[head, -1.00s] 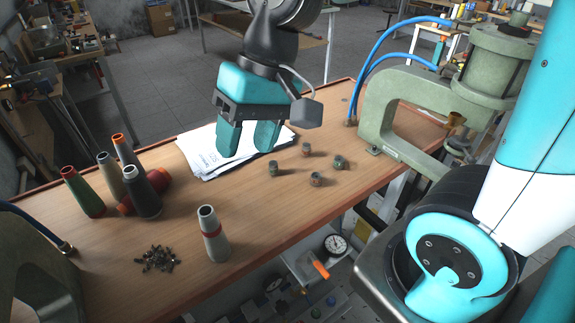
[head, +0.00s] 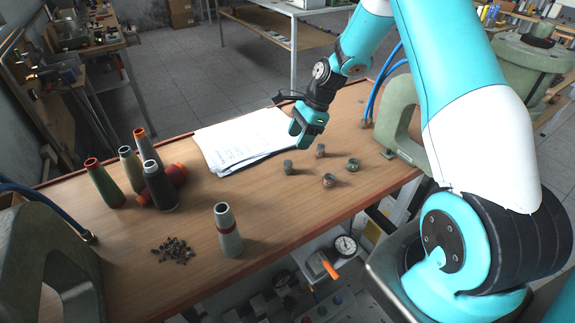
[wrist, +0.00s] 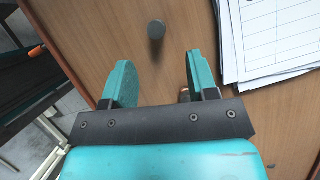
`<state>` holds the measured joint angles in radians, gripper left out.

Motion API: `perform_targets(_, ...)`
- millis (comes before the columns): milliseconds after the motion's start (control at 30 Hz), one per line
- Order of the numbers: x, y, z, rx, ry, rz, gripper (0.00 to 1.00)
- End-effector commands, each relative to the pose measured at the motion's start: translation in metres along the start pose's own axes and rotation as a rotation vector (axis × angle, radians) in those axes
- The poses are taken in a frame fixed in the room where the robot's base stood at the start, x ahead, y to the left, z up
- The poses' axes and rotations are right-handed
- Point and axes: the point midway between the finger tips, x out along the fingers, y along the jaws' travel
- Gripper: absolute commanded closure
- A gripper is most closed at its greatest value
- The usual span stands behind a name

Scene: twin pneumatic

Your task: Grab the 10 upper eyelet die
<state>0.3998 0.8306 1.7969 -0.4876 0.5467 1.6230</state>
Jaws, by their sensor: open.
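Four small dies stand as a loose group on the wooden table: a dark grey-green one (head: 288,167), a brown one (head: 320,150), a copper-toned one (head: 328,180) and a green one (head: 353,164). No markings are readable, so I cannot tell which is the 10 upper eyelet die. My gripper (head: 301,136) is open and empty above the table, behind the dark die and left of the brown one. In the wrist view, a dark cylindrical die (wrist: 156,30) stands ahead of the gap between my open fingers (wrist: 158,68). A reddish die (wrist: 184,95) is mostly hidden by the right finger.
Paper sheets (head: 240,143) lie left of my gripper. Several thread cones (head: 160,187), a grey cone (head: 229,230) and a pile of small dark parts (head: 172,250) are further left. A green press frame (head: 400,122) with blue hoses stands right of the dies.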

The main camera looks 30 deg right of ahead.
Motion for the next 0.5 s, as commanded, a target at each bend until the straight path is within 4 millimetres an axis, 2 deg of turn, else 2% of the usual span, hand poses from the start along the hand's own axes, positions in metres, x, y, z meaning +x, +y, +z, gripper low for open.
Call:
perform_targets(133,0.025,0.001,0.002,-0.001,-0.001,0.003,0.47)
perform_targets(367,0.042,0.002,0.001,-0.001,0.000,0.003,0.47)
perform_targets(500,0.059,0.006,0.002,-0.001,0.000,0.006,0.47)
